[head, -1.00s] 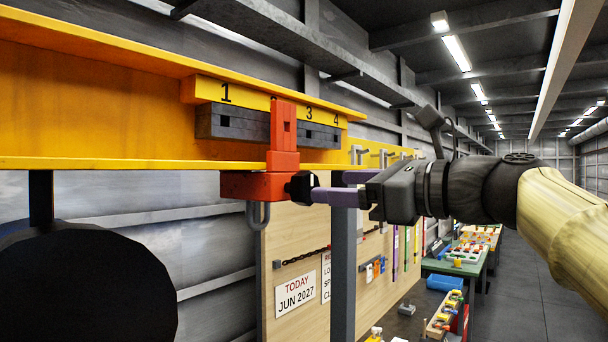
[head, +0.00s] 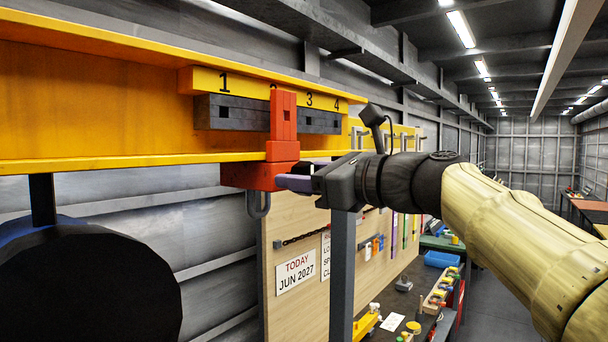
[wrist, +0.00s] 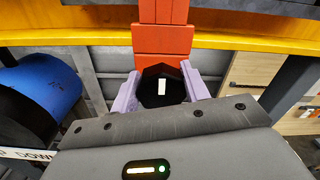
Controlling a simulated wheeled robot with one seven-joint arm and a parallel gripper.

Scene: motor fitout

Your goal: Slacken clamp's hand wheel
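The red clamp (head: 284,120) grips the yellow beam's lower edge, in front of the number 2 place; it also shows in the wrist view (wrist: 163,40). Its black hand wheel, with a white mark, shows in the wrist view (wrist: 153,92), facing my camera. Any contact is too small to tell.
The yellow beam (head: 100,105) runs across the upper left, with a grey hook (head: 258,204) below the clamp. A grey post (head: 342,270) and a pegboard (head: 300,225) stand below and behind my gripper. A dark round object (head: 90,285) fills the lower left.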

